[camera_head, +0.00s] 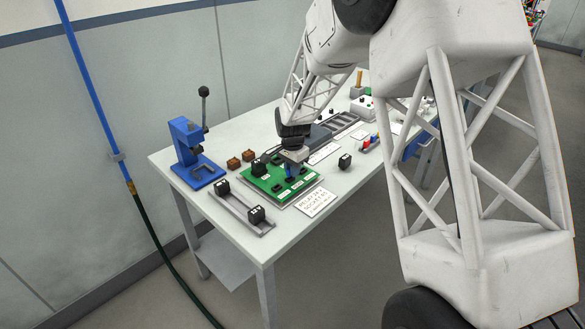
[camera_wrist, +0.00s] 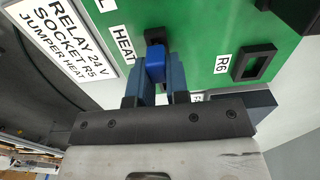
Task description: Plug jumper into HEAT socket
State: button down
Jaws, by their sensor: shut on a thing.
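My gripper (camera_wrist: 157,82) is shut on a small blue jumper (camera_wrist: 156,66), held between its two blue fingers. The jumper is at the black HEAT socket (camera_wrist: 154,35), beside the white HEAT label (camera_wrist: 123,42) on the green board (camera_wrist: 205,18). The jumper hides part of the socket; I cannot tell how deep it sits or whether it is inserted. In the head view, my gripper (camera_head: 293,169) is low over the right part of the green board (camera_head: 262,186). The fingers hide the jumper there.
The R6 socket (camera_wrist: 255,63) is to the right in the wrist view. A white sign (camera_head: 315,203) reads relay 24 V, socket R5, jumper HEAT. A grey rail (camera_head: 237,208) with black relays, a blue press (camera_head: 190,150) and a loose black block (camera_head: 345,161) stand around the board.

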jog(key=shift+f, duration=0.55)
jog(key=c, duration=1)
grip_release()
jog(key=shift+c, duration=0.2)
jog(key=shift+r, duration=0.1)
jog(key=shift+r, duration=3.85)
